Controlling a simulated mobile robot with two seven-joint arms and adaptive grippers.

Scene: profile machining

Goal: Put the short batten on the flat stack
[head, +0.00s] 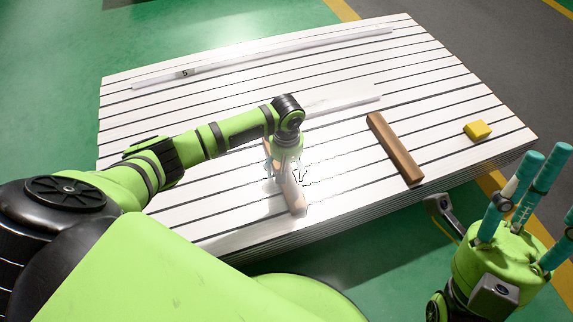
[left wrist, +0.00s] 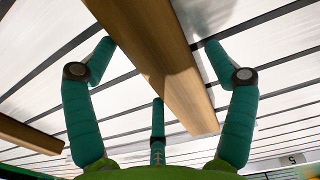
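One brown wooden batten (head: 297,199) lies on the white slatted stack (head: 240,95), below my left gripper (head: 287,178) and partly hidden by it. In the left wrist view, this batten (left wrist: 165,70) runs between the spread fingers of my left gripper (left wrist: 157,60), with small gaps at both sides. A second brown batten (head: 395,148) lies to the right on the stack; it also shows at the left of the left wrist view (left wrist: 28,134). I cannot tell which batten is shorter. My right gripper (head: 522,200) is open and empty at the lower right, fingers upward.
A yellow block (head: 477,130) sits near the stack's right end. A long pale strip with a "5" label (head: 265,58) lies near the far edge, and a shorter pale strip (head: 343,105) lies mid-stack.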

